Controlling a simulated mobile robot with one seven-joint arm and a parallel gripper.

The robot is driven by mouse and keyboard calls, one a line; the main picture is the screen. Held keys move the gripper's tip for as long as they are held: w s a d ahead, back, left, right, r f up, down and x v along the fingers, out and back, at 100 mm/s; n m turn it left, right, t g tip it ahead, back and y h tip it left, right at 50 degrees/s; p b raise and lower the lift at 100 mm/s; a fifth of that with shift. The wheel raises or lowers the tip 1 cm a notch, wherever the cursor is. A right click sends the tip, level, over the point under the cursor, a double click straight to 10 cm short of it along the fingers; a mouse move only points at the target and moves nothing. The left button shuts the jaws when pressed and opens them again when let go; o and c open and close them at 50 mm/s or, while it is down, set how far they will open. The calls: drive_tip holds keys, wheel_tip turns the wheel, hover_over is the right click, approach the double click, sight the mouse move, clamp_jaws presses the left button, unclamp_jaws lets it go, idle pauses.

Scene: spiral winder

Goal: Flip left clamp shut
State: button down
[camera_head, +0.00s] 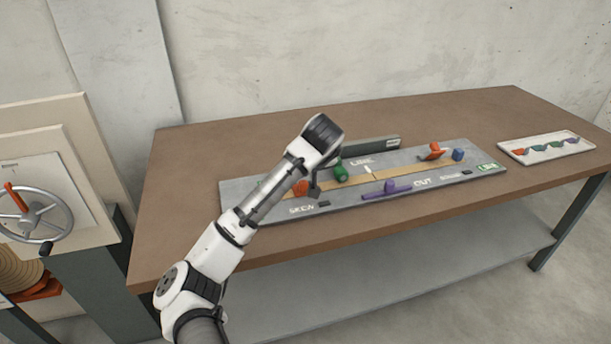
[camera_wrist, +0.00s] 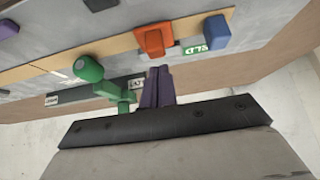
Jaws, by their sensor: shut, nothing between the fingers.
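The left clamp is the orange piece (camera_head: 300,188) at the left part of the grey board (camera_head: 412,184), partly hidden by my arm. In the wrist view the orange clamp (camera_wrist: 152,40) sits on the tan strip beside a blue block (camera_wrist: 216,32). Whether its lever is up or down is unclear. My gripper (camera_head: 314,192) is over the board beside this clamp. Its dark purplish fingers (camera_wrist: 159,76) are together and empty, with tips just short of the orange clamp in the picture; contact cannot be told. A second orange clamp (camera_head: 433,152) stands at the right with a tilted lever.
A green knob (camera_head: 340,173) stands on the board close to my gripper; it also shows in the wrist view (camera_wrist: 88,70). A purple bar (camera_head: 388,191) lies at the front edge. A white tray (camera_head: 546,147) is far right. The brown table (camera_head: 230,135) is clear behind the board.

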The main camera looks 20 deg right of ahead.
drive_tip(key=shift+w+f, duration=0.35)
drive_tip(key=shift+w, duration=0.45)
drive_tip(key=shift+r, duration=0.15)
